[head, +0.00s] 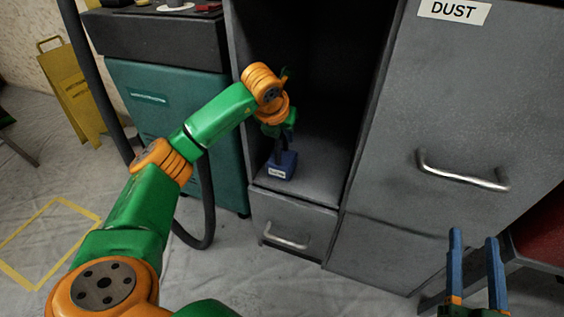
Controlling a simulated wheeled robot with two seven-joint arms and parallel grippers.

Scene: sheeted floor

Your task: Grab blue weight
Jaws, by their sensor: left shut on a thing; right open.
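The blue weight (281,165) is a small blue block with a pale label on its front. It is at the front left of the open grey cabinet compartment, at its floor; I cannot tell whether it touches the floor. My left arm reaches in from the left, and my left gripper (278,150) points down onto the weight's top and is shut on it. The gripper's fingers are dark and partly hard to make out. My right gripper (474,270) is open and empty at the lower right, well away from the weight, with its two blue fingers pointing up.
The cabinet (405,160) has a closed door labelled DUST with a metal handle (462,172). A drawer (292,222) is below the compartment. A teal machine (170,115) with a black hose stands left. A yellow floor sign (72,92) is at far left. A red-topped object (542,232) is at right.

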